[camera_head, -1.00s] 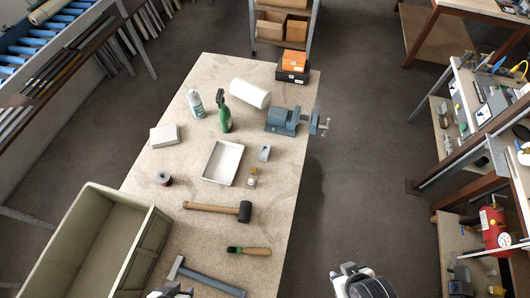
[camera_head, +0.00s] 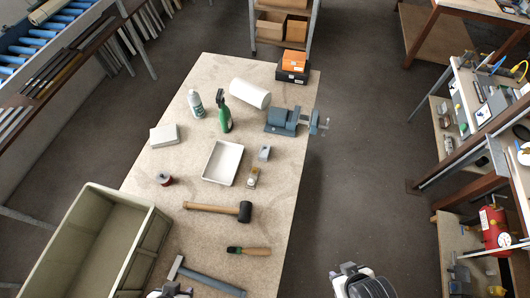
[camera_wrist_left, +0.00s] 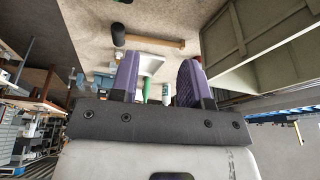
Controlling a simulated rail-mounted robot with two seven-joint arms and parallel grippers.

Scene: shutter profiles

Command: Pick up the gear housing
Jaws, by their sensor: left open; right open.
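A small grey block (camera_head: 264,153) stands on the workbench to the right of the white tray. It may be the gear housing, but it is too small to tell for sure. My left gripper (camera_head: 170,291) shows only partly at the bottom edge of the head view, near the hammer and well short of the block. In the left wrist view its two purple fingers (camera_wrist_left: 157,72) are apart with nothing between them. My right gripper (camera_head: 350,270) is open at the bottom, off the bench's right side, away from the block.
The workbench (camera_head: 215,70) holds a white tray (camera_head: 222,162), a mallet (camera_head: 220,208), a hammer (camera_head: 208,278), a brush (camera_head: 248,250), a vise (camera_head: 285,120), a green spray bottle (camera_head: 224,120) and a white roll (camera_head: 250,93). A large green crate (camera_head: 88,194) stands at lower left.

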